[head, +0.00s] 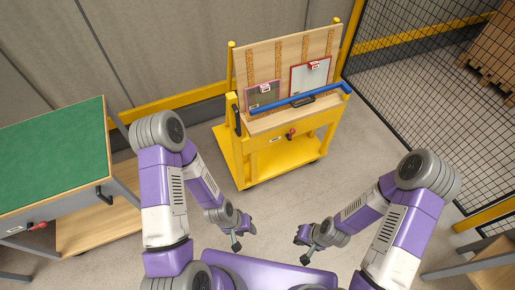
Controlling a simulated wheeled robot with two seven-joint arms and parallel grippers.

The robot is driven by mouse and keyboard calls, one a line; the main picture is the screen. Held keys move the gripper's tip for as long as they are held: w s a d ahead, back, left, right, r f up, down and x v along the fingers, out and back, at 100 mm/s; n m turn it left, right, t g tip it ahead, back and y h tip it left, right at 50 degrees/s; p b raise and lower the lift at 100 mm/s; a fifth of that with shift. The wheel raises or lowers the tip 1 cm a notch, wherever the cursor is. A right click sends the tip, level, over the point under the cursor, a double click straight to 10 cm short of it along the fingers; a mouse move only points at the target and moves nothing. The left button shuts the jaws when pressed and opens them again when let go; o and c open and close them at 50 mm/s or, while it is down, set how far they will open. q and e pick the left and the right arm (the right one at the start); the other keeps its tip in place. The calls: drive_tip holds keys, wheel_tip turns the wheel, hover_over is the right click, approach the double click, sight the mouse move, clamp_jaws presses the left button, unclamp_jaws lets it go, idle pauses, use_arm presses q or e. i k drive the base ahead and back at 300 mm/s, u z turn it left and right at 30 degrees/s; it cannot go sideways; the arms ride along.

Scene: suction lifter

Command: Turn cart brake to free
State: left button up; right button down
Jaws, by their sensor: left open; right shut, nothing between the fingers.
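A yellow cart (240,165) stands on the floor ahead, with an upright wooden back panel. A small red-knobbed lever (291,133) sits on its front face beside a small pale label (275,139); its setting is too small to read. A black lever or handle (237,115) is on the cart's left post. I cannot tell for sure which one is the brake. My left gripper (245,238) is open and empty, low in front of the cart and well apart from it. My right gripper (301,250) is shut and empty, also apart from the cart.
A blue bar (300,98) runs across the cart, in front of two framed panels. A green-topped bench (55,150) with another red-knobbed lever (38,226) stands at left. A black mesh fence (430,80) is at right. Open floor lies between me and the cart.

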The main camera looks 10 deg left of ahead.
sight(292, 131)
drive_tip(key=z, duration=0.9)
drive_tip(key=i, duration=1.15)
drive_tip(key=u, duration=0.75)
drive_tip(key=i, duration=0.65)
drive_tip(key=u, duration=0.7)
